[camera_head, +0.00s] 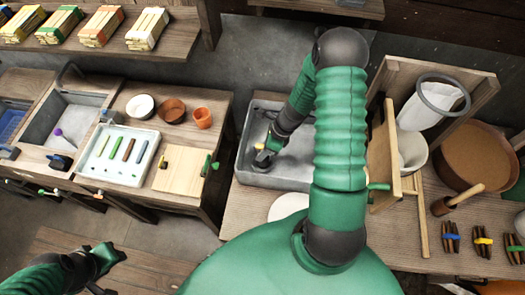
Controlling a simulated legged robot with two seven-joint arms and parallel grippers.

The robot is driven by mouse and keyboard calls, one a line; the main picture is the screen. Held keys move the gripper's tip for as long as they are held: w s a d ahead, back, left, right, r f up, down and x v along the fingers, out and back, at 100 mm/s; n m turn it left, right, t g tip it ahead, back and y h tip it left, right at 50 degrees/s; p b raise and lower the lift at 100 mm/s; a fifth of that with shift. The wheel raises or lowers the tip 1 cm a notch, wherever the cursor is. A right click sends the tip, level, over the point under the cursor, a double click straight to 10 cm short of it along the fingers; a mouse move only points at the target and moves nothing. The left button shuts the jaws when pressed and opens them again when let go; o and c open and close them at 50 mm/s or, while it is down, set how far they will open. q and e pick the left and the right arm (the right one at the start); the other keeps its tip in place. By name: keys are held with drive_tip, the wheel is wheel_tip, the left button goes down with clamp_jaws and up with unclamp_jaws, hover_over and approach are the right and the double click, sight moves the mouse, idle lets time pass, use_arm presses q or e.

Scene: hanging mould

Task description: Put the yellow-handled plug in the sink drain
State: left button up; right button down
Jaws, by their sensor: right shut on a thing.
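My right gripper (267,150) reaches down into the grey sink (295,178) at the centre, near its left side. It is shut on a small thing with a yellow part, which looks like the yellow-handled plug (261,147). The gripper hides much of it. The drain cannot be made out; the gripper and arm cover part of the sink floor. My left gripper (112,270) is at the lower left, away from the sink, with its fingers apart and nothing seen between them.
A wooden board (178,176) on the left bench holds a small black and yellow thing. A white tray (118,172) with coloured sticks lies beside it. Another basin (72,115) is further left. A wooden stand (384,150) and buckets stand right of the sink.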

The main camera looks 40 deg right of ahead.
drive_tip(key=c, duration=1.7)
unclamp_jaws()
drive_tip(key=shift+a+f, duration=0.1)
drive_tip(key=shift+f, duration=0.05)
drive_tip(key=shift+c, duration=0.2)
drive_tip(key=o, duration=0.4)
drive_tip(key=shift+w+a, duration=0.15)
drive_tip(key=shift+a, duration=0.05)
